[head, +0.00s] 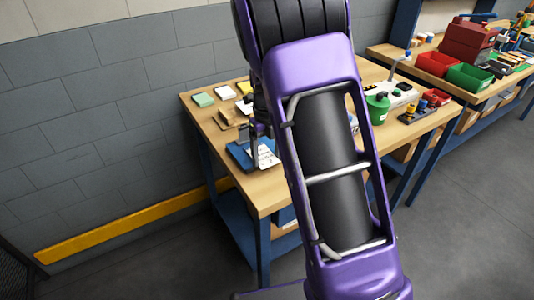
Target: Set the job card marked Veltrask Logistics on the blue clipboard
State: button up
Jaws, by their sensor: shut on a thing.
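The blue clipboard (236,152) lies near the left front edge of the wooden workbench (284,194). A white job card (267,156) with dark print shows over its right part; the print is too small to read. My gripper (255,150) is low over the clipboard, shut on this white card, and partly hidden behind my purple arm. I cannot tell whether the card touches the clipboard. A green card or pad (203,99), a white one (224,92) and a pale yellow one (245,87) lie at the back left of the bench.
A brown clipboard (227,117) lies just behind the blue one. A green container (377,107) and a grey device (394,92) stand on the bench's right side. A grey wall is at the left. A second bench holds red (437,63) and green (470,77) bins.

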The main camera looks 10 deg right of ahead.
aim_at(267, 161)
jog(key=shift+f, duration=0.15)
jog(key=o, duration=1.3)
jog(key=shift+o, duration=0.2)
notch_tip(267, 161, up, 12)
jog(key=p, duration=0.1)
